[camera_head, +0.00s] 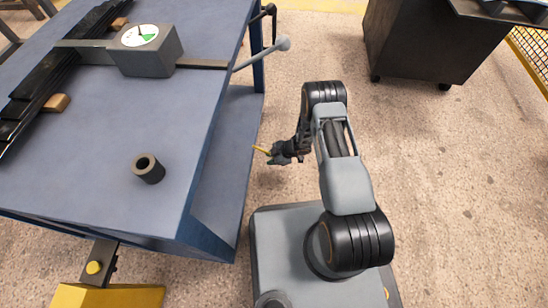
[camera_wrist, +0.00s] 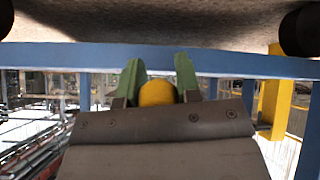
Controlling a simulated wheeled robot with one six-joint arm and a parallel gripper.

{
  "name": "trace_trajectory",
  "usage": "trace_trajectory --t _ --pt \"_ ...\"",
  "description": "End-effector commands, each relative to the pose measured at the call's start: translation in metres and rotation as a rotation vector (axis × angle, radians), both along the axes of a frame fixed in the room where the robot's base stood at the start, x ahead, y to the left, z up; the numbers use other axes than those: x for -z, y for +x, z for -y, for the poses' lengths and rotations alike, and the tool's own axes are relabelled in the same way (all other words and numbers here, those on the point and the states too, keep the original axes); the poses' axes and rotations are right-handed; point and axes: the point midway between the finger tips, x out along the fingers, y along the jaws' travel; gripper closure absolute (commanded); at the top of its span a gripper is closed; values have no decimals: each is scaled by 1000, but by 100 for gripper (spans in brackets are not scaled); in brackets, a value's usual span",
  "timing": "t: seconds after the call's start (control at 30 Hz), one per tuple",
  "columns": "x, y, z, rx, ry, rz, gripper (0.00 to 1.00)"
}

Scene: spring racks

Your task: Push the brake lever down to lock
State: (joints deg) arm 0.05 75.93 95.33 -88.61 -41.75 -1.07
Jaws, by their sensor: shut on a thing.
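My gripper (camera_head: 278,153) is beside the right edge of the blue bench, over the floor. A thin yellow piece (camera_head: 261,149) sticks out from its tip toward the bench. In the wrist view the green fingertips (camera_wrist: 158,82) are on either side of a rounded yellow thing (camera_wrist: 157,93), and they are shut on it. I cannot tell whether this is the brake lever. A grey rod with a round knob (camera_head: 283,43) sticks out past the bench's far right edge.
The blue bench (camera_head: 95,130) fills the left side. It carries a gauge box (camera_head: 145,50), dark leaf strips (camera_head: 45,75) and a dark hollow cylinder (camera_head: 148,168). A dark wheeled cabinet (camera_head: 420,45) stands at the back right. The floor right of my arm is clear.

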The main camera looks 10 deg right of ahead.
Motion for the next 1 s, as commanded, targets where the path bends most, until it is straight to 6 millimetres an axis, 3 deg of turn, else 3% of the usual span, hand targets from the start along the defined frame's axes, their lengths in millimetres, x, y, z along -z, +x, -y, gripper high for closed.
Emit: trace_trajectory --t 0.97,1.0 --pt "-5 8 -5 2 58 29 100" --pt "-5 8 -5 2 58 29 65"
